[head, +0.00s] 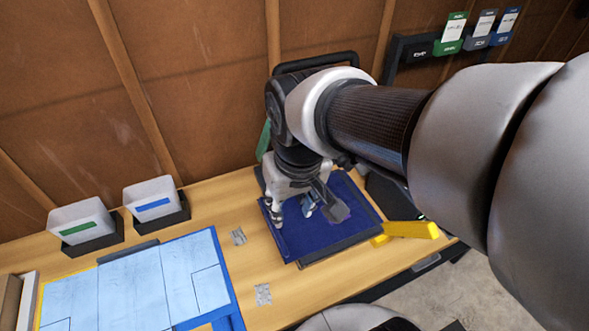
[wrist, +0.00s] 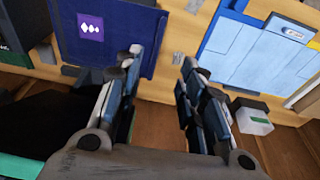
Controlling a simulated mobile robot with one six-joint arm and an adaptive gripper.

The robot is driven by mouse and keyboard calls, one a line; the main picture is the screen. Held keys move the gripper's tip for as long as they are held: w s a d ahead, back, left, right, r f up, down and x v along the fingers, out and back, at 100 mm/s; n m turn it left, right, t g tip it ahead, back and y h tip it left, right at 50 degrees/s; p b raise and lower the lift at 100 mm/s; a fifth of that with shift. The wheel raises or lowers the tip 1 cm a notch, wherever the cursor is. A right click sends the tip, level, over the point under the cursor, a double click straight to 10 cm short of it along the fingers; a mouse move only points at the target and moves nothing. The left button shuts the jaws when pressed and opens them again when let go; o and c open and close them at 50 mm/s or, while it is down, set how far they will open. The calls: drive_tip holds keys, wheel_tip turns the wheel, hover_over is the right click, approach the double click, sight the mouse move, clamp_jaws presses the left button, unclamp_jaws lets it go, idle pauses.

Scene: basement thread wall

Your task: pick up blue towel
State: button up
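The blue towel (head: 305,240) looks like a flat dark navy sheet on the wooden table, on top of a dark, flat item. It also shows in the upper left of the wrist view (wrist: 108,55), with a purple square patch bearing white marks. My gripper (head: 308,212) appears over the towel in the head view and hides part of it. In the wrist view my gripper (wrist: 160,62) has its two fingers wide apart with nothing between them. The left finger overlaps the towel's right edge. I cannot tell how high the fingertips are above the cloth.
A light blue panelled sheet (head: 135,285) lies to the left. Two white bins (head: 80,220) (head: 152,198) stand at the back left. A yellow object (head: 410,230) lies right of the towel. A wooden wall (head: 200,90) rises behind. Grey patches (head: 263,294) mark bare wood.

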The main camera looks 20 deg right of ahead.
drive_tip(key=w+f+g+p, duration=0.2)
drive_tip(key=w+f, duration=0.2)
drive_tip(key=w, duration=0.3)
drive_tip(key=b, duration=0.4)
hover_over(280, 239)
drive_tip(key=f, duration=1.3)
drive_tip(key=shift+w+d+f, duration=0.3)
drive_tip(key=shift+f, duration=0.05)
drive_tip(key=f, duration=0.1)
drive_tip(key=f+b, duration=0.1)
drive_tip(key=f, duration=0.1)
drive_tip(key=f+b, duration=0.1)
drive_tip(key=f, duration=0.1)
drive_tip(key=shift+s+a+f, duration=0.1)
drive_tip(key=shift+s+a, duration=0.1)
drive_tip(key=shift+a, duration=0.1)
clamp_jaws()
